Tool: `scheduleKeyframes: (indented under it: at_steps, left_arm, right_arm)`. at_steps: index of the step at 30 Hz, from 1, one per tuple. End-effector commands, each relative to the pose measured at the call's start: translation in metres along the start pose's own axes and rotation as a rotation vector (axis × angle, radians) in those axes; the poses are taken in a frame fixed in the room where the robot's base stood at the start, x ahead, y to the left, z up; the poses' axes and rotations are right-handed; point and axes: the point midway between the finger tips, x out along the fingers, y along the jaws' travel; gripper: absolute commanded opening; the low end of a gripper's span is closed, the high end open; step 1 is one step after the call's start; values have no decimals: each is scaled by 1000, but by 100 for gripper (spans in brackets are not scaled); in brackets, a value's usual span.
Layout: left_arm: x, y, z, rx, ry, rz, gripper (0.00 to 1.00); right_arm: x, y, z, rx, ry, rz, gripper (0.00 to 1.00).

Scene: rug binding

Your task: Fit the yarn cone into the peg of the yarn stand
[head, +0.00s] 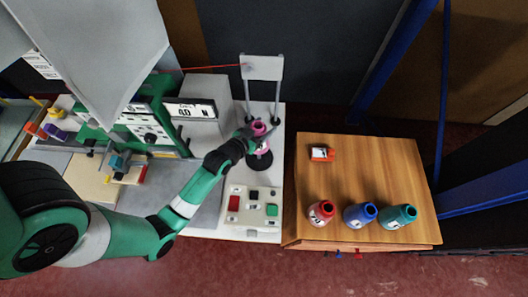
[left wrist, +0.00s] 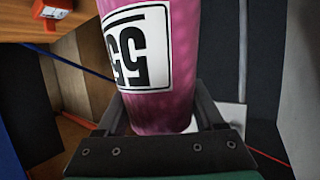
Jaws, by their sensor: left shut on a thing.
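The pink yarn cone (head: 260,128) is at the right end of the white machine table in the head view. My left gripper (head: 252,139) is shut on it from the left. In the left wrist view the cone (left wrist: 178,60) fills the middle between the two fingers (left wrist: 165,118), with a white label reading 55 upside down. The yarn stand shows as a black round base (head: 259,161) directly below the cone. The peg is hidden, so I cannot tell whether the cone is around it or above it. My right gripper is not in view.
A wooden cabinet (head: 365,180) stands to the right, with red (head: 321,214), blue (head: 360,215) and teal (head: 397,217) cones near its front edge and a small red device (head: 321,153) behind. A button panel (head: 254,208) lies in front of the stand. A grey post frame (head: 263,70) rises behind.

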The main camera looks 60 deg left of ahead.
Motion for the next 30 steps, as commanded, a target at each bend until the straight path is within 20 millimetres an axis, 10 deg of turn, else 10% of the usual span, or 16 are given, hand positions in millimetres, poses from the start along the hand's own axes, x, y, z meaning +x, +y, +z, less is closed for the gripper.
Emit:
scheduleKeyframes:
  at_steps: [30]
  left_arm:
    - [34,1,91,0,4,1,0]
  right_arm:
    - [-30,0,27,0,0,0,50]
